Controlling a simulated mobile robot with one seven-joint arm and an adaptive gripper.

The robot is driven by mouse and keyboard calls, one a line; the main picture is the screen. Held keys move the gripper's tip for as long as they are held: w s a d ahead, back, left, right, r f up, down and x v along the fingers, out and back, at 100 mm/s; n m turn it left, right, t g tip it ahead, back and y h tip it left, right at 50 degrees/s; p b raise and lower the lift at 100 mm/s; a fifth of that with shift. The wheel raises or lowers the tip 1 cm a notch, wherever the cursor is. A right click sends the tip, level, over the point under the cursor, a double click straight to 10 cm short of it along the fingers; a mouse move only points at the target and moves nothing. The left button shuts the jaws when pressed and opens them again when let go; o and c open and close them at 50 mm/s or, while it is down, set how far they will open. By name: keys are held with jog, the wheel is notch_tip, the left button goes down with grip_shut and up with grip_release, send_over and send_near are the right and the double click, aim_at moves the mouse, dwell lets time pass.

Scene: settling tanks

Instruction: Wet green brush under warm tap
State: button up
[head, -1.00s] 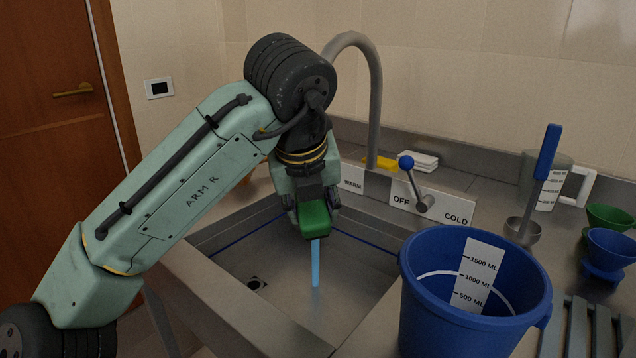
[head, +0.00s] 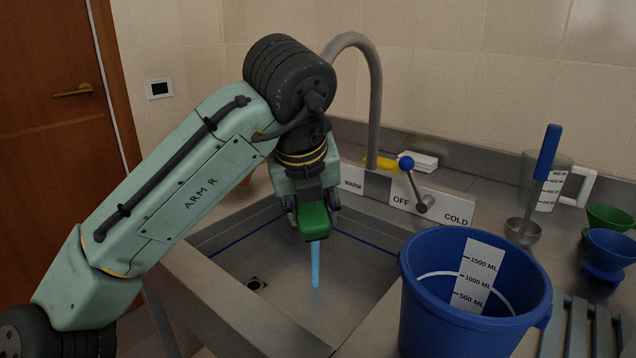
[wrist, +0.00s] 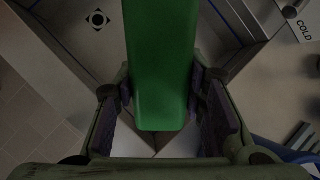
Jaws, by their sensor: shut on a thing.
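My gripper (head: 313,212) is shut on the green brush (head: 314,221), which also fills the upper middle of the wrist view (wrist: 162,65). Brush and gripper are above the sink basin (head: 275,265), under the end of the arched grey tap (head: 374,100). A light blue stream (head: 315,264) shows just below the brush and runs down into the basin. My arm hides the tap's outlet. The tap lever (head: 412,184) has a blue knob and leans up and left from its pivot, on a plate (head: 436,201) marked WARM, OFF and COLD. I cannot tell its exact setting.
A blue bucket (head: 420,300) with a volume scale stands right of the basin. Behind it are a ladle (head: 547,150), a measuring jug (head: 566,185) and green (head: 608,217) and blue (head: 612,246) cups. A yellow thing (head: 378,163) lies behind the tap.

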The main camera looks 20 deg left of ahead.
dwell(0.3)
jog(key=s+r+p, duration=0.3)
jog(key=shift+s+d+r, duration=0.1)
jog(key=shift+s+d, duration=0.15)
jog(key=shift+d, duration=0.1)
jog(key=shift+s+d+r+p, duration=0.1)
jog(key=shift+s+r+p, duration=0.35)
jog(key=shift+s+p, duration=0.25)
jog(key=shift+f, duration=0.15)
